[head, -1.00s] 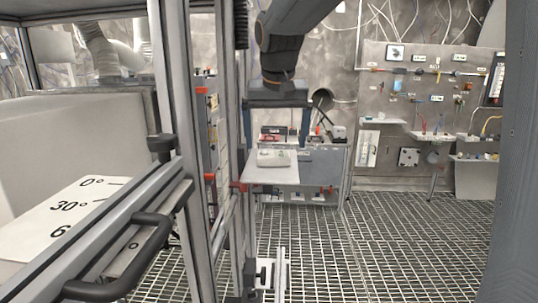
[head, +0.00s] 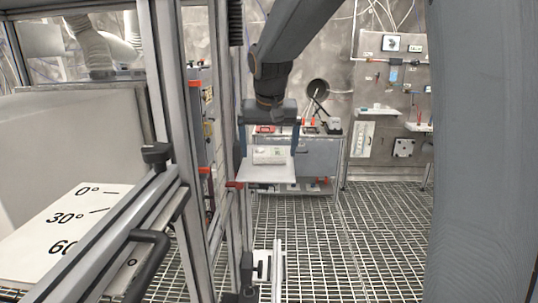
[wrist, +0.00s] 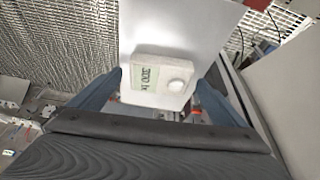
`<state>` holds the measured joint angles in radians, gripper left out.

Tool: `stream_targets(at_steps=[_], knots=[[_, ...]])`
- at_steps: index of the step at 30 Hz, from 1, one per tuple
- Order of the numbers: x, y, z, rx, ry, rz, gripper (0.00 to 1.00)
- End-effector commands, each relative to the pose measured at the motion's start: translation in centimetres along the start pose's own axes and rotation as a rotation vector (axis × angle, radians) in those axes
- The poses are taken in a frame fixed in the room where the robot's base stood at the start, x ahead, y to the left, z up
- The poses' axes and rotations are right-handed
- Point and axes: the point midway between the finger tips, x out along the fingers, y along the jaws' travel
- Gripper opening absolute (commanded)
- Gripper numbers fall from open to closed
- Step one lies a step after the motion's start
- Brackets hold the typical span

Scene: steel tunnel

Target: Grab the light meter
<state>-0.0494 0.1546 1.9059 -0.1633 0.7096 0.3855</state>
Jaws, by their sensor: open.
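The light meter is a small white box with a green-tinted display and a round white dome. In the wrist view the light meter (wrist: 160,80) lies on a pale shelf plate, between my fingers. In the head view the light meter (head: 270,155) sits on the white shelf (head: 268,176) beside the steel frame. My gripper (head: 268,150) is open, one finger on each side of the meter in the picture. It also shows in the wrist view (wrist: 165,82), with the fingertips near the meter's sides. I cannot tell whether either finger touches it.
Steel frame posts (head: 180,110) stand just left of the shelf. A white angle board (head: 60,235) with a dark handle (head: 148,262) is at lower left. A grey bench (head: 318,160) stands behind the shelf. The grated floor (head: 350,245) is open to the right.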

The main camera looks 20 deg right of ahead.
Motion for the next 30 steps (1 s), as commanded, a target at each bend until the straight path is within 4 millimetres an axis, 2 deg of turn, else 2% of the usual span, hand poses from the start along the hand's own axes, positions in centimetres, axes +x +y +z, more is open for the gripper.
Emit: stream_targets(at_steps=[3, 4, 12, 19, 22, 30], knots=[[0.0, 0.0, 0.0, 0.0, 0.0, 0.0, 0.96], [0.0, 0.0, 0.0, 0.0, 0.0, 0.0, 0.93], [0.0, 0.0, 0.0, 0.0, 0.001, 0.0, 0.49], [-0.2, 0.0, -0.1, 0.0, 0.002, 0.0, 0.49], [-0.8, 0.0, -0.5, 0.0, 0.004, -0.001, 0.49], [-5.2, -0.1, -2.3, 0.001, 0.005, -0.002, 0.49]])
